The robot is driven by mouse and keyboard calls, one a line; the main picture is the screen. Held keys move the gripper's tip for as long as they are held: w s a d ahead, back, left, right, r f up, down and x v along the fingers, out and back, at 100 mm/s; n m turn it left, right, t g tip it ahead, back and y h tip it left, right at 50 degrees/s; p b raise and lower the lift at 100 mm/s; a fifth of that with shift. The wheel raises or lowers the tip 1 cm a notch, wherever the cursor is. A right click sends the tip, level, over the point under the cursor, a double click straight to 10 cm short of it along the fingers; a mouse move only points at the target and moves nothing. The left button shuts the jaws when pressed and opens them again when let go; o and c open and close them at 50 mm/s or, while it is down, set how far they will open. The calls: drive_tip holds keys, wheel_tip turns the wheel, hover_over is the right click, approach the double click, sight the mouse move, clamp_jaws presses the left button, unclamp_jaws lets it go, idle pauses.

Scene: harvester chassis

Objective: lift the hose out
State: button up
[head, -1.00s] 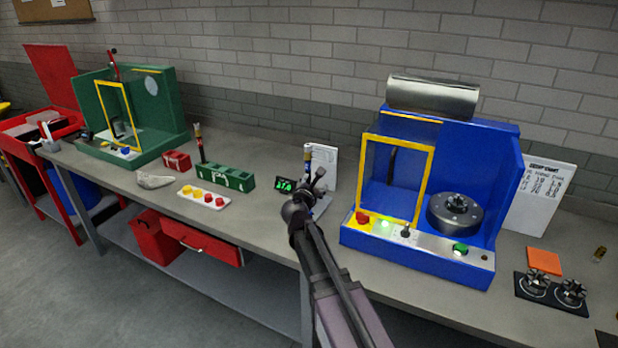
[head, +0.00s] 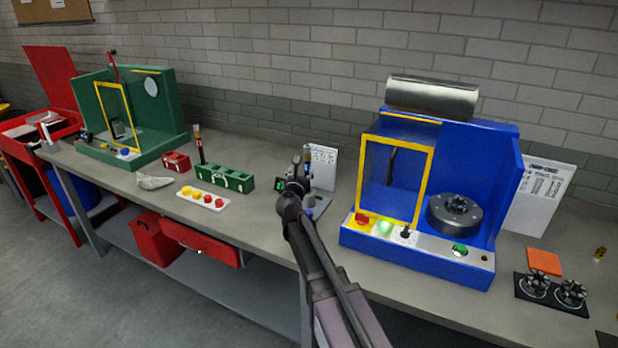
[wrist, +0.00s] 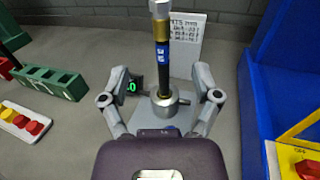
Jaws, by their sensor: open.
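The hose (wrist: 162,58), a black upright piece with a blue label and brass and silver upper fittings, stands in a round metal collar (wrist: 167,103) on a grey base. In the head view only the upper part of the hose (head: 307,155) shows past my gripper (head: 297,188). In the wrist view my gripper (wrist: 162,78) is open, one finger on each side of the hose, with visible gaps. Whether the fingers are level with the hose in depth is hard to tell. My gripper and arm hide most of the base in the head view.
A small green-digit display (wrist: 134,86) stands just left of the hose, and a printed card (wrist: 187,40) behind it. A blue machine (head: 480,170) is close on the right. A green block (head: 225,178) and button tray (head: 203,199) lie left.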

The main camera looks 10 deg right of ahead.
sight(307, 157)
drive_tip(key=x, duration=0.7)
drive_tip(key=shift+f, duration=0.1)
drive_tip(key=shift+x, duration=2.6)
drive_tip(key=shift+d+f, duration=0.1)
drive_tip(key=shift+f, duration=0.1)
drive_tip(key=shift+s, duration=0.1)
clamp_jaws()
